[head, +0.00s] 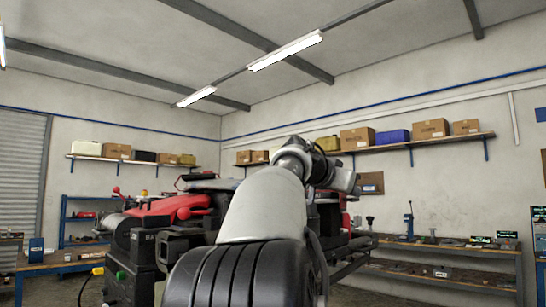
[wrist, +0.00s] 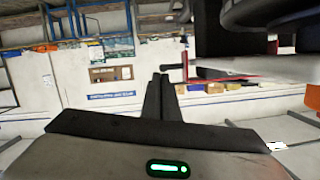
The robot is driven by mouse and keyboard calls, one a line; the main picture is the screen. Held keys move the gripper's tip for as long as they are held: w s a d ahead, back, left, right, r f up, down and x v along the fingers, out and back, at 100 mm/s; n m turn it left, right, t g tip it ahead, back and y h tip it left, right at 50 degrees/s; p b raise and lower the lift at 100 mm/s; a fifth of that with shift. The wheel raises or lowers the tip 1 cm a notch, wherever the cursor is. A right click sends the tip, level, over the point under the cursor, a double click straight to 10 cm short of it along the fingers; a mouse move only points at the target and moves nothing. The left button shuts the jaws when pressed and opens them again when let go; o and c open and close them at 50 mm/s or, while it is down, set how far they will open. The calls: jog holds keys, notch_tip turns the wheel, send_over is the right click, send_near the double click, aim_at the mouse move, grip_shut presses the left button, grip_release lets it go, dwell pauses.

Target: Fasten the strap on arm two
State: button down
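The spray drone (head: 180,207), with red shells and dark parts, stands behind my arm in the head view; my arm hides much of its middle. Dark parts, probably of the drone (wrist: 240,45), fill the upper right of the wrist view, with a red edge below them. I cannot make out the strap or tell which drone arm is arm two. My gripper (wrist: 161,78) shows in the wrist view with its two dark fingers together and nothing visible between them. Its fingertips are apart from the dark parts in the picture. In the head view my arm hides the fingers.
A black box (head: 132,262) stands at the drone's left. A workbench (head: 450,248) with tools runs along the right wall, and a blue-legged bench (head: 60,264) stands at the left. Wall shelves (head: 425,142) hold boxes. Some bare floor shows at lower left.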

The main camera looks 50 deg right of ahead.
jog(key=shift+f, duration=0.15)
jog(key=a+r, duration=0.6)
jog(key=a, duration=0.4)
jog(key=shift+r, duration=0.3)
jog(key=shift+s+f, duration=0.1)
